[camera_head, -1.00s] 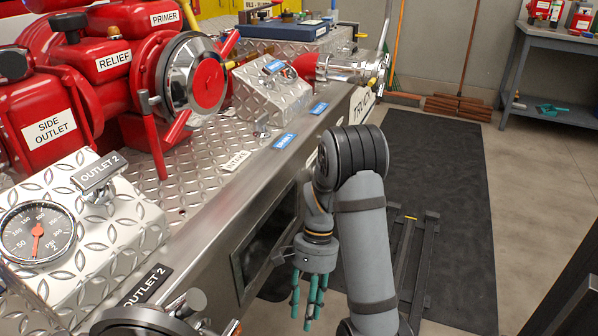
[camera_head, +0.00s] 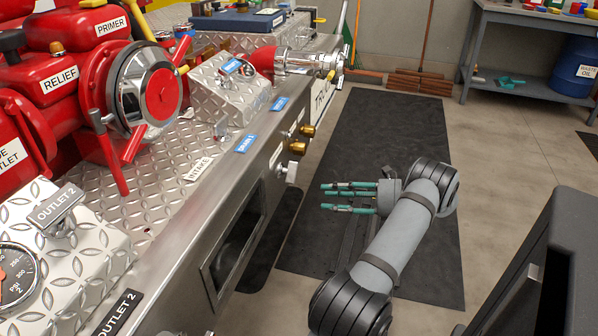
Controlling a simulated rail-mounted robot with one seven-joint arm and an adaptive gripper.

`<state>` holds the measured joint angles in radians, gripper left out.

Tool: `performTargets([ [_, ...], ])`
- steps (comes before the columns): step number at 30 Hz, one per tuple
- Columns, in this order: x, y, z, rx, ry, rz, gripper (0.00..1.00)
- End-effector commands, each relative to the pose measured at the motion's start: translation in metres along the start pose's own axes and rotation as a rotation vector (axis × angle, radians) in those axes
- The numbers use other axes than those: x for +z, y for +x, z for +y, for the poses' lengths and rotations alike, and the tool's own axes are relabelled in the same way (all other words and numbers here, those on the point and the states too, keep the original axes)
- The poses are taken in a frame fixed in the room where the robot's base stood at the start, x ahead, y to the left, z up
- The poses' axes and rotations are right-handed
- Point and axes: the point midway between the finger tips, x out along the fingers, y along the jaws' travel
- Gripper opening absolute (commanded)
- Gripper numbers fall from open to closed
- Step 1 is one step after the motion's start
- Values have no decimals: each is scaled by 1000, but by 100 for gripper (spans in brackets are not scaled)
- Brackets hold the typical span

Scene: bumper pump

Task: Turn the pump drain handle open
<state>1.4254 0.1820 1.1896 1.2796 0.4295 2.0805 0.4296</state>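My gripper (camera_head: 328,198) has teal fingers pointing left toward the pump panel's front face, with clear gaps between them. It is open and empty, in the free space right of the panel. On the front face are a silver handle (camera_head: 288,171) and two brass knobs, a lower one (camera_head: 298,148) and an upper one (camera_head: 307,131). Blue labels lie on the top plate; the nearer one (camera_head: 244,144) seems to read DRAIN, the farther one (camera_head: 279,104) is too small to read. I cannot tell which fitting is the pump drain handle. My gripper touches none of them.
The red valve with a chrome wheel (camera_head: 146,88) stands on the diamond plate at left. A chrome fitting (camera_head: 310,63) juts over the panel's far edge. A dark mat (camera_head: 400,135) covers the floor. A grey workbench (camera_head: 530,70) stands behind. A dark cabinet (camera_head: 545,265) is at right.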

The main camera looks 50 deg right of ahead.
Motion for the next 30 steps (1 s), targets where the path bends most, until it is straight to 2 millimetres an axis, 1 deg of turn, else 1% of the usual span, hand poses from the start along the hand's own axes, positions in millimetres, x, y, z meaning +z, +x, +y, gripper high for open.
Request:
performTargets([
  [1, 16, 0, 4, 17, 50, -57, 35],
  [3, 34, -2, 10, 42, 113, -123, 35],
  [6, 47, -2, 15, 68, 175, -165, 35],
  [8, 48, 2, 15, 72, 191, -165, 35],
  [11, 50, 16, 16, 74, 195, -163, 35],
  [18, 56, 60, 18, 73, 192, -160, 35],
  [21, 58, 76, 19, 71, 193, -161, 35],
  [25, 61, 90, 20, 71, 191, -161, 35],
  [30, 63, 98, 20, 69, 192, -162, 35],
])
